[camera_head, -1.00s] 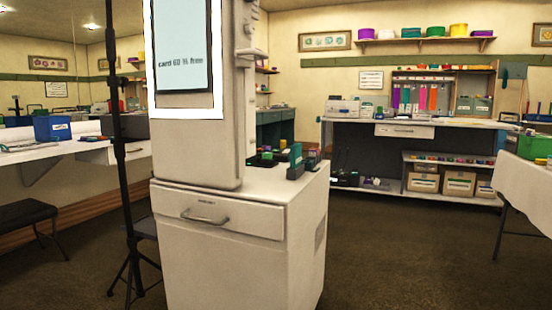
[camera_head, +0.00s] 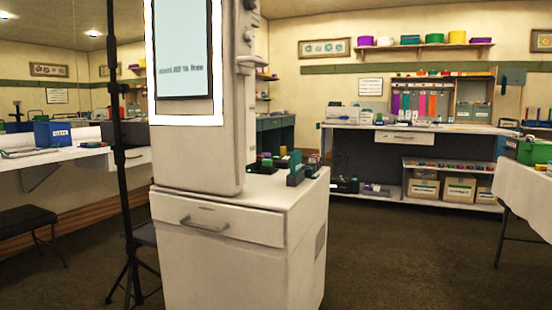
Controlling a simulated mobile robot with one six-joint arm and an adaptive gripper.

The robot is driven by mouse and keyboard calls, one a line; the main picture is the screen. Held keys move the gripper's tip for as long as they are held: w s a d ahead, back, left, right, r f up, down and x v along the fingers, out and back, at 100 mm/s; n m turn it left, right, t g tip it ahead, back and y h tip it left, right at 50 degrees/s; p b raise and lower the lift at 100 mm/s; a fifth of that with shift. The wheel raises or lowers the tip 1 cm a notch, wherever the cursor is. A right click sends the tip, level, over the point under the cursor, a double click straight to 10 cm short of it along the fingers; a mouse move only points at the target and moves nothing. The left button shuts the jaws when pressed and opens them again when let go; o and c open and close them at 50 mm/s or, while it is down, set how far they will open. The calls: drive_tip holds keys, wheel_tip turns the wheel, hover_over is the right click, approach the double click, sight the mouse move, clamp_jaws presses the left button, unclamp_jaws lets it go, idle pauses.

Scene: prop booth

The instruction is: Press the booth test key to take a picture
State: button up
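A tall white booth column (camera_head: 197,150) stands on a white cabinet (camera_head: 236,268) at the left of centre. On the column's front is a screen (camera_head: 183,55) with a bright white frame. Its text line is blurred; I cannot read it surely. Small dark fittings sit on the column's right side near the top. I cannot pick out the test key in this view. My gripper is not in view.
A white-covered table (camera_head: 520,178) is at the right edge. A workbench with boxes (camera_head: 460,190) lines the back wall. The dark floor (camera_head: 400,260) right of the cabinet is clear.

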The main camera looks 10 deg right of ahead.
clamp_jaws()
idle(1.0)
